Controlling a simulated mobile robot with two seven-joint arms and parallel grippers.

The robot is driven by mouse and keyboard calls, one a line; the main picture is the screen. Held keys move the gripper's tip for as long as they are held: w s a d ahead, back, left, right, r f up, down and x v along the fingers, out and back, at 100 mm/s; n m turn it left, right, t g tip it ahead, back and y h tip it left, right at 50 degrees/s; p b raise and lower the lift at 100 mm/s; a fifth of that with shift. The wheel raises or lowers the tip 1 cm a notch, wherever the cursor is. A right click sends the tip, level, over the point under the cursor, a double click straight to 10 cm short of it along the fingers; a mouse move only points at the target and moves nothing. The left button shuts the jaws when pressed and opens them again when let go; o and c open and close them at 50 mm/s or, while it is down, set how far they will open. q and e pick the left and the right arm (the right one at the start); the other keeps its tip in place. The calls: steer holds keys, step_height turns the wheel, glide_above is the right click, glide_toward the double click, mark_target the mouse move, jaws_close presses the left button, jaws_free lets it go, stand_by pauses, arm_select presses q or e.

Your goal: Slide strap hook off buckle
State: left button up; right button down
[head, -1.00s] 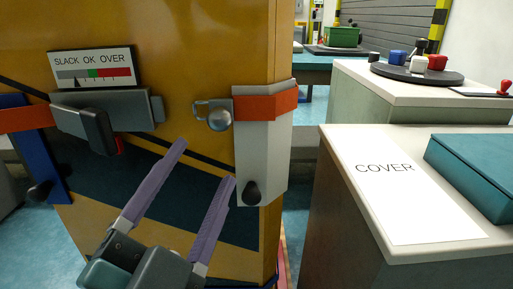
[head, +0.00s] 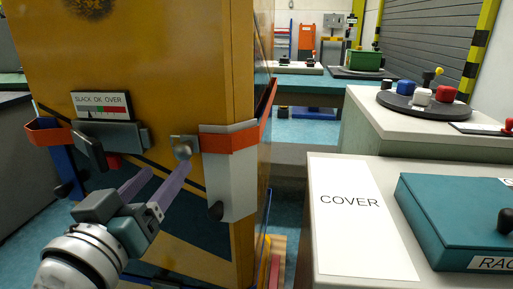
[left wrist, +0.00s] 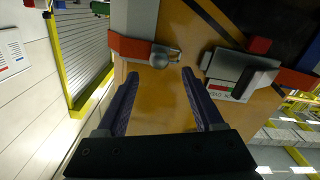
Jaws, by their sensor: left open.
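An orange strap (head: 228,141) wraps the grey corner guard on the yellow cabinet and ends at a metal hook (head: 183,147) with a rounded knob. The grey buckle (head: 122,136), with a dark lever, is left of it, under the SLACK OK OVER gauge (head: 102,105). My left gripper (head: 168,169) is open, its purple fingers pointing at the cabinet just below the hook. In the left wrist view, the hook (left wrist: 161,56) lies just beyond and between the open fingertips (left wrist: 160,75), with nothing held. I cannot tell whether they touch anything. My right gripper is out of view.
A white counter with a COVER sheet (head: 350,214) and a teal box (head: 455,215) stands at the right. Behind it, another counter holds a round dark tray (head: 400,108) with coloured knobs. A blue piece (head: 66,171) hangs at the cabinet's left edge.

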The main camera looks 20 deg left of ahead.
mark_target(180, 155)
arm_select(q)
steer(key=x, duration=0.5)
steer(key=shift+w, duration=0.35)
jaws_close()
stand_by(1.1)
